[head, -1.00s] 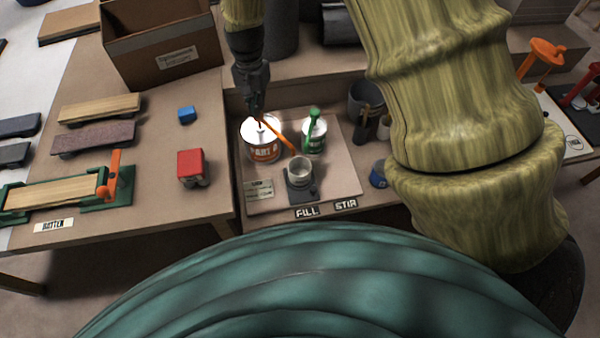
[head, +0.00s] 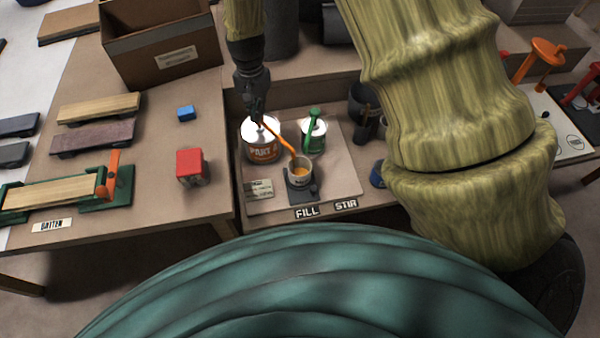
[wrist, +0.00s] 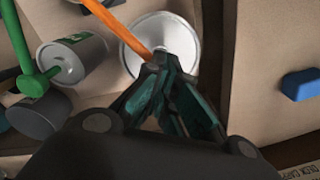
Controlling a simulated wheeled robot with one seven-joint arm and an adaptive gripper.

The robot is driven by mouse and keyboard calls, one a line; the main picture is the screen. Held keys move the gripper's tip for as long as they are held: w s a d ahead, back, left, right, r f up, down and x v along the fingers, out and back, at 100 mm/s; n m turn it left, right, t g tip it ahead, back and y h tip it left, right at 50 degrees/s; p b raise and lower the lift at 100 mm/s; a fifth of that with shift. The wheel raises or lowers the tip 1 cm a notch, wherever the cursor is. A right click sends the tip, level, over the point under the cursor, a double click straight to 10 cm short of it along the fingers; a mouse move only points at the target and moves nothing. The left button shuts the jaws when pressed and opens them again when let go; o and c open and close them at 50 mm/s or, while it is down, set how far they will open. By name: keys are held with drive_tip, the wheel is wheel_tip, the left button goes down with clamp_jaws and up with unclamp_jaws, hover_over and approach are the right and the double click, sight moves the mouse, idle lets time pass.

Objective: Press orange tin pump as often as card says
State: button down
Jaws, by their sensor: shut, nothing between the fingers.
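The orange-labelled tin (head: 263,154) stands on a pale board, and its white lid (wrist: 187,42) shows in the wrist view. Its orange pump spout (head: 281,136) slants toward a grey cup (head: 299,171) with orange-yellow contents. My gripper (head: 257,114) is shut and empty, its tips at the pump's top. In the wrist view the fingertips (wrist: 163,62) overlap the inner end of the orange spout (wrist: 118,20); contact is hard to tell. The cup sits on a dark stand. A small card (head: 258,189) lies at the board's front left; its text is too small to read.
A green-labelled tin (head: 313,138) with a green pump (head: 312,118) stands right of the orange tin. FILL (head: 307,212) and STIR (head: 345,204) labels lie in front. A red block (head: 192,166) and blue block (head: 186,113) are on the left table, near a cardboard box (head: 160,50).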

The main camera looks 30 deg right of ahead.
drive_tip(key=shift+s+r, duration=0.1)
drive_tip(key=shift+r+p, duration=1.6)
drive_tip(key=shift+p, duration=0.1)
drive_tip(key=shift+f+b, duration=0.5)
drive_tip(key=shift+f, duration=1.25)
drive_tip(key=shift+r, duration=0.15)
drive_tip(key=shift+r+p, duration=1.55)
drive_tip(key=shift+p, duration=0.05)
